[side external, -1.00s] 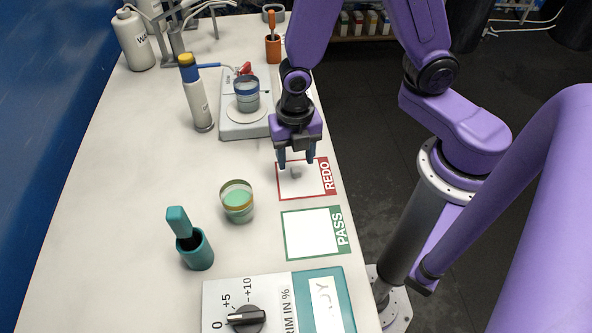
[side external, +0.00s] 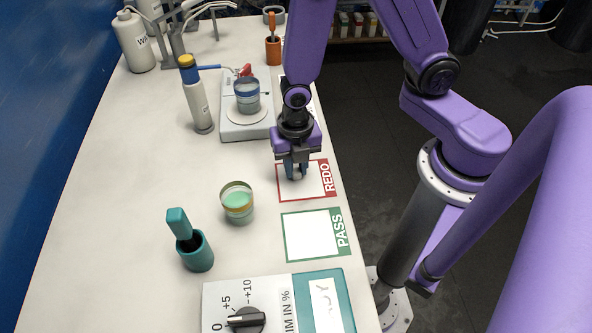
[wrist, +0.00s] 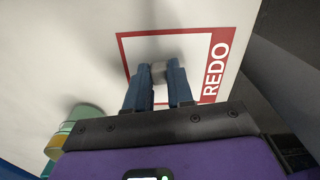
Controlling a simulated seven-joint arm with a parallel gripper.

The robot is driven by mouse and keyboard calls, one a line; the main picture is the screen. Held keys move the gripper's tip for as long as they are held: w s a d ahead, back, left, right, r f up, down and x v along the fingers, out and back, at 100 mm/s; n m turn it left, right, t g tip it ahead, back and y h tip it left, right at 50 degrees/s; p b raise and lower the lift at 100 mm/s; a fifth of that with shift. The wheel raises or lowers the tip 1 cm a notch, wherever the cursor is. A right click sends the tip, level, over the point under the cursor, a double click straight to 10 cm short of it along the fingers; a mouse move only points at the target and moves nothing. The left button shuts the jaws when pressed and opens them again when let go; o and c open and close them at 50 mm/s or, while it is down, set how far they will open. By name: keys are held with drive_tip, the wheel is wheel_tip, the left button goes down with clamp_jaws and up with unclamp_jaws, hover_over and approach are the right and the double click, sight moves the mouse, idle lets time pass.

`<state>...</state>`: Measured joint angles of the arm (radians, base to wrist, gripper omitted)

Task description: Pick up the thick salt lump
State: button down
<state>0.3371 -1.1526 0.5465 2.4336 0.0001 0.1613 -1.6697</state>
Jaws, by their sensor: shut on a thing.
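The salt lump (wrist: 158,71) is a small grey-white block between my fingertips in the wrist view. In the side external view it is mostly hidden by the fingers. My gripper (side external: 296,172) is low over the red-framed REDO card (side external: 318,194), pointing down, with its blue fingers shut on the lump. The wrist view also shows my gripper (wrist: 158,76) over the card's white inside. I cannot tell whether the lump still touches the card.
A green-framed PASS card (side external: 313,233) lies nearer. A glass jar with green contents (side external: 237,203) stands left of the cards. A teal holder (side external: 196,252), a scale (side external: 243,125) with a beaker (side external: 247,97) and a dial box (side external: 245,300) stand around. The table edge is close on the right.

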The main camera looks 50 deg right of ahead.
drive_tip(key=shift+r, duration=0.75)
drive_tip(key=s+d+r, duration=0.5)
drive_tip(key=s+r, duration=0.6)
drive_tip(key=s, duration=0.1)
drive_tip(key=shift+s+d+r, duration=0.25)
drive_tip(key=shift+s+d, duration=0.1)
drive_tip(key=shift+d, duration=0.05)
idle(0.8)
